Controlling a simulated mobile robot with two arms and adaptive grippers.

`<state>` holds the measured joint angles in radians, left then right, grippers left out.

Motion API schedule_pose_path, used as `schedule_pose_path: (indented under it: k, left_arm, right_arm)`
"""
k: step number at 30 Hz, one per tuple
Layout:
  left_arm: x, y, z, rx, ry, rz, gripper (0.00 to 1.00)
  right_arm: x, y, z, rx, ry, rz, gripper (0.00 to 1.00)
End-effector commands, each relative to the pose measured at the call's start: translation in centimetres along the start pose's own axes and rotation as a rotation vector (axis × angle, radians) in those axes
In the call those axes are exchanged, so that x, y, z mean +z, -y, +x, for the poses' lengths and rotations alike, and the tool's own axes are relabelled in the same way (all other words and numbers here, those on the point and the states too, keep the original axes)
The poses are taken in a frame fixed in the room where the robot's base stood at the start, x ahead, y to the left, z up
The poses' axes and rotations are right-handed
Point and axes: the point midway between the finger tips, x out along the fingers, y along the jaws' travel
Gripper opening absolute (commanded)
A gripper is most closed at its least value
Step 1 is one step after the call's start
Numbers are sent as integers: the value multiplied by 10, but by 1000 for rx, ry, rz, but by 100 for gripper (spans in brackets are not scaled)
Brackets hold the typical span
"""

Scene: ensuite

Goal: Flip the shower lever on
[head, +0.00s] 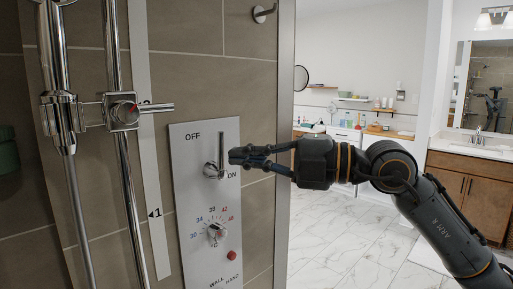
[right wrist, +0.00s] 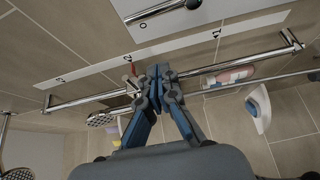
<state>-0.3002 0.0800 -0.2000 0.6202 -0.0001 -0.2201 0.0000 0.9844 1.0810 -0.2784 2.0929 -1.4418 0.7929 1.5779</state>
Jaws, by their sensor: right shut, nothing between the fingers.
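The shower lever (head: 221,148) is a metal handle on a round chrome hub on a light panel (head: 190,225). It points upward, with "OFF" printed to its upper left and "ON" to its lower right. My right gripper (head: 236,156) is shut and empty, its fingertips just right of the lever; I cannot tell whether they touch it. In the right wrist view the shut fingers (right wrist: 158,72) show at the middle, with part of the panel (right wrist: 205,14) and a chrome handle, likely the lever (right wrist: 155,12), at the top edge. My left gripper is not in view.
A chrome shower rail (head: 122,190) with a clamp (head: 122,111) stands left of the panel. A temperature knob (head: 216,233) and a red button (head: 232,255) sit below the lever. A wall edge is right of the panel; open marble floor (head: 335,235) lies beyond.

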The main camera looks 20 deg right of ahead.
Motion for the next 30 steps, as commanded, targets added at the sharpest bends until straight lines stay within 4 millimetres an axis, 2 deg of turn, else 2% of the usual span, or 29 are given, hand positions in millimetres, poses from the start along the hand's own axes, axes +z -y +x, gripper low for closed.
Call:
schedule_pose_path:
  k: [1,9,12,18,30]
  left_arm:
    - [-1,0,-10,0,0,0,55]
    - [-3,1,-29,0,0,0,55]
    - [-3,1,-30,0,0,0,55]
    - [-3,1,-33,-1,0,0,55]
    - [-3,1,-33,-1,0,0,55]
  right_arm:
    - [-2,-6,12,2,-6,1,0]
    - [2,-4,66,1,-1,1,0]
    - [20,-1,57,0,5,4,0]
    - [36,0,51,0,2,2,0]
    - [38,0,50,1,1,1,0]
